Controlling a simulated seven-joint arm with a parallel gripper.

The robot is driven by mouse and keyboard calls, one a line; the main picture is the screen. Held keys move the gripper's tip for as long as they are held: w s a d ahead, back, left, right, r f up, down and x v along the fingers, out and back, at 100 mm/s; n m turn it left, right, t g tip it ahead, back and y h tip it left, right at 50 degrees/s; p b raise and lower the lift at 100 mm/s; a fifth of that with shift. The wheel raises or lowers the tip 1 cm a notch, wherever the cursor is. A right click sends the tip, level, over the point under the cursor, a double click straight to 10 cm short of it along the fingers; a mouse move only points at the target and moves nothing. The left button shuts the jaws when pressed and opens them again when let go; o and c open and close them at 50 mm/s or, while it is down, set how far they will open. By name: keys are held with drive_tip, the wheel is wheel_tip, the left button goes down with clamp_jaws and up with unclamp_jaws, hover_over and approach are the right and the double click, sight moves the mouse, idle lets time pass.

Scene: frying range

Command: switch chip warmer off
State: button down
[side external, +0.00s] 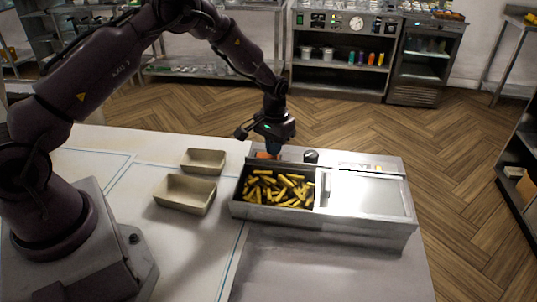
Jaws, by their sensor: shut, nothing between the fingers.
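The chip warmer (350,228) is a long grey metal unit on the counter. Its left bay holds several yellow chips (278,187), and a flat pale metal cover (367,196) lies over its right part. A dark knob (311,156) stands on its back ledge. An orange-red part (266,155), perhaps a switch, shows just left of the knob, partly hidden by my gripper. My gripper (273,153) is shut and empty, pointing down at the back ledge beside this orange-red part. I cannot tell whether it touches it, or which position the switch is in.
Two empty beige trays stand left of the warmer, a smaller one (203,155) behind a larger one (185,207). The white counter (130,165) is clear around them. Shelving with equipment (340,60) and a small glass-door fridge (428,65) stand at the back, across the wooden floor.

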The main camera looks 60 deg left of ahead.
drive_tip(key=shift+f, duration=0.5)
drive_tip(key=shift+r, duration=3.55)
drive_tip(key=shift+s+d+f+g, duration=0.1)
drive_tip(key=shift+s+f+g, duration=0.15)
drive_tip(key=shift+s, duration=0.35)
drive_tip(key=shift+s+d+f+g, duration=0.15)
drive_tip(key=shift+s+f, duration=0.1)
drive_tip(key=shift+s, duration=0.35)
drive_tip(key=s+d+r+m+t, duration=0.1)
drive_tip(key=s+d+r+t, duration=0.2)
drive_tip(key=s+r, duration=0.9)
drive_tip(key=s+d+r+m+t, duration=0.2)
drive_tip(key=s+d+r+t, duration=0.1)
drive_tip(key=s+r, duration=1)
drive_tip(key=shift+s+d, duration=0.65)
drive_tip(key=shift+d, duration=0.15)
